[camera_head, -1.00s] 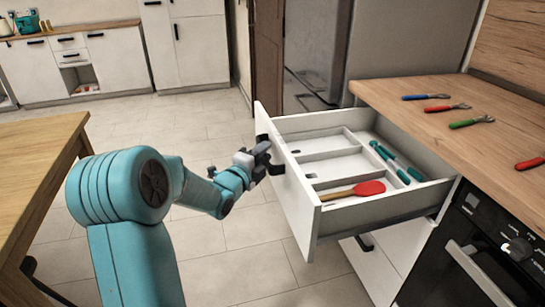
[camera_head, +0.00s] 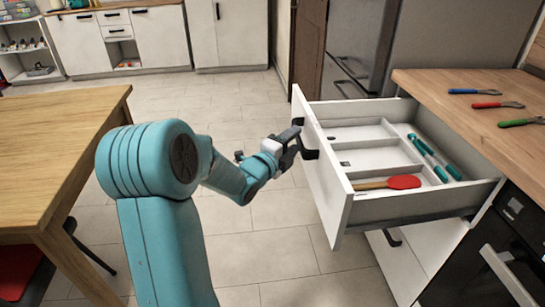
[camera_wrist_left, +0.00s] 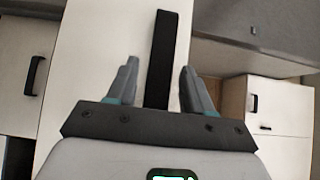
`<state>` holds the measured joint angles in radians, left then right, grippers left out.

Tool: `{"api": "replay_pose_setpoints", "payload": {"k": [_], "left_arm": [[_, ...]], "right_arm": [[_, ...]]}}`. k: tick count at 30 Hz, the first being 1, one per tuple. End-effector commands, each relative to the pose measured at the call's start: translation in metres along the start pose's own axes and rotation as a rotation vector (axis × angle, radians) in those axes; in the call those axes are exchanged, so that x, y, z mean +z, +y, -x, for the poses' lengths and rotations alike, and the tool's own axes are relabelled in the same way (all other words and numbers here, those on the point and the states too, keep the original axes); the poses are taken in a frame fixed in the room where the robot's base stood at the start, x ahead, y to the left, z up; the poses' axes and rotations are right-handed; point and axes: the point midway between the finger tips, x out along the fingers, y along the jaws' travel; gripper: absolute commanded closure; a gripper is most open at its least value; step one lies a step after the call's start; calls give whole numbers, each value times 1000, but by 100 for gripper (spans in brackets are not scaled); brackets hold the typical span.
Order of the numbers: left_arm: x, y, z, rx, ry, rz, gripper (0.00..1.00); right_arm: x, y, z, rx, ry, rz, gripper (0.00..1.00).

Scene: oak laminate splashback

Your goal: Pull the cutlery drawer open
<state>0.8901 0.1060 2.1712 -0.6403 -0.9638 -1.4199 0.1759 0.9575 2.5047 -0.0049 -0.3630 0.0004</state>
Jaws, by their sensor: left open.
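The cutlery drawer (camera_head: 345,205) stands pulled out from under the worktop, its white front facing left. Inside are a grey divided tray, a red-headed spatula (camera_head: 388,183) with a wooden handle and teal utensils (camera_head: 427,157). My left gripper (camera_head: 292,146) is open at the dark handle (camera_head: 310,153) on the drawer front. In the left wrist view the handle (camera_wrist_left: 161,58) runs upright between the open fingers of my left gripper (camera_wrist_left: 158,75), with a gap on each side. My right gripper is not in view.
A wooden table (camera_head: 60,140) stands at the left. Tools with blue, red and green handles lie on the worktop (camera_head: 470,125). A black oven (camera_head: 480,265) is at the lower right. The tiled floor (camera_head: 230,110) between table and drawer is clear.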

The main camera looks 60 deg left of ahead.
Motion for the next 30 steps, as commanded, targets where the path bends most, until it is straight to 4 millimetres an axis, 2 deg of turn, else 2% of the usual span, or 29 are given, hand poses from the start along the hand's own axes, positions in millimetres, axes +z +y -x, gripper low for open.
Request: {"api": "replay_pose_setpoints", "payload": {"k": [9,15,21,30], "left_arm": [[1,0,86,1,-6,0,49],[2,0,122,1,-5,-2,49],[0,0,136,0,-2,0,49],[0,0,136,0,0,0,49]], "right_arm": [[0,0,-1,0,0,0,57],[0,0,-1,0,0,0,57],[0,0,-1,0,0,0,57],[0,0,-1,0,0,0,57]]}}
